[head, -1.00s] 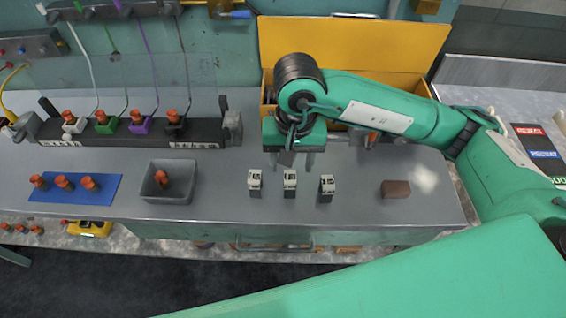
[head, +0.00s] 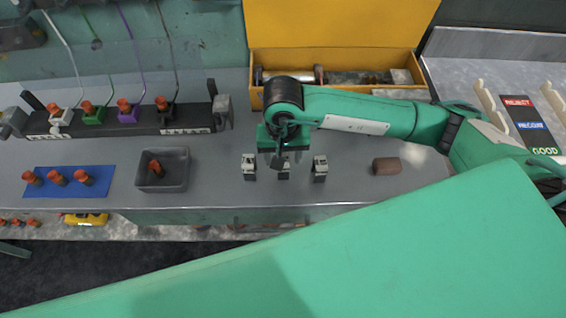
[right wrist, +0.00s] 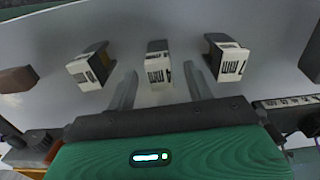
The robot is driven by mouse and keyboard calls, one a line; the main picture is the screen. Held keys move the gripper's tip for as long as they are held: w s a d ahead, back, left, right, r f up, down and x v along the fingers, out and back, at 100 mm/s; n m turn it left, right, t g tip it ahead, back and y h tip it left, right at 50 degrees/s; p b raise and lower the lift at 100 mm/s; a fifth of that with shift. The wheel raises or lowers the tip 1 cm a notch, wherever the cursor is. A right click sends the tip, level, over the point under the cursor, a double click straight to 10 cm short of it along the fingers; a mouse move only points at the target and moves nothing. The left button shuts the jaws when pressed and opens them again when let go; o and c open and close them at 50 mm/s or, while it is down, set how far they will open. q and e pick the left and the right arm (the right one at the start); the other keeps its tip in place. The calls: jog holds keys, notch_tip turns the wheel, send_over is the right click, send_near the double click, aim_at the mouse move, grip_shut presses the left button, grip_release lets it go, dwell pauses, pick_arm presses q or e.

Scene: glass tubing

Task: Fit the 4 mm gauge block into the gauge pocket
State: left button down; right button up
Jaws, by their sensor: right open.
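Three small gauge blocks with white labelled tops stand in a row on the grey bench. The middle one is the 4 mm block (right wrist: 158,68); in the head view it (head: 284,172) is partly hidden by my right gripper. My right gripper (right wrist: 160,85) is open and empty, its fingers pointing at the 4 mm block, one on each side in the picture. I cannot tell if they touch it. In the right wrist view the 7 mm block (right wrist: 230,60) is to the right and another block (right wrist: 88,68) to the left. I cannot make out the gauge pocket.
A brown block (head: 387,166) lies right of the row. A grey bin (head: 162,171) with an orange-topped piece and a blue mat (head: 66,190) are to the left. A black rack (head: 133,122) with corded plugs and an open yellow box (head: 340,28) stand behind.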

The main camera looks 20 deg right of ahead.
notch_tip(320, 180, down, 3)
jog(key=shift+f+p, duration=0.1)
jog(key=shift+p, duration=0.6)
jog(key=shift+f, duration=0.5)
pick_arm(q)
jog(key=shift+s+r, duration=0.3)
jog(key=shift+r, duration=0.2)
jog(key=shift+s+r, duration=0.25)
jog(key=shift+r, duration=0.2)
pick_arm(e)
jog(key=c, duration=1.1)
jog(key=shift+r, duration=0.1)
